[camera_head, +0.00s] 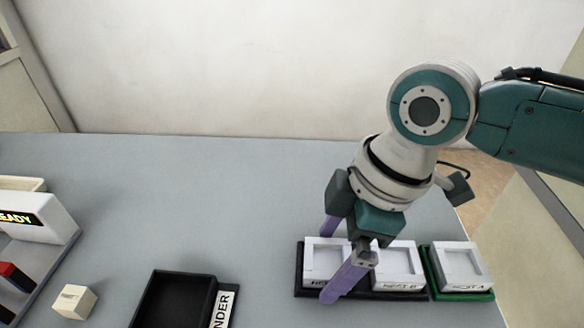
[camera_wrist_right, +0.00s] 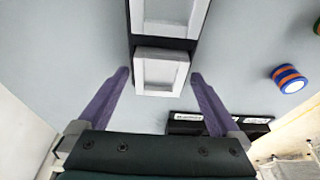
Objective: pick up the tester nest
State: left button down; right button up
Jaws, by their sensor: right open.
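Three white square nests with raised rims stand at the right of the table in the head view. A left nest (camera_head: 319,258) and a middle nest (camera_head: 398,266) sit on a black base (camera_head: 390,294); a right nest (camera_head: 459,266) sits on a green base (camera_head: 462,295). Their labels are too small to read surely, so I cannot tell which is the tester nest. My right gripper (camera_head: 327,265) is open, its purple fingers on either side of the left nest. In the right wrist view that nest (camera_wrist_right: 160,88) lies between the fingertips, ungripped. My left gripper is out of view.
A black open bin (camera_head: 172,300) with a white label stands front centre. An orange-and-blue striped cylinder (camera_wrist_right: 289,79) shows in the wrist view. The table's back middle is clear.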

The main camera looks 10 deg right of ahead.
jog(key=shift+c, duration=0.4)
jog(key=shift+r, duration=0.1)
jog(key=c, duration=1.4)
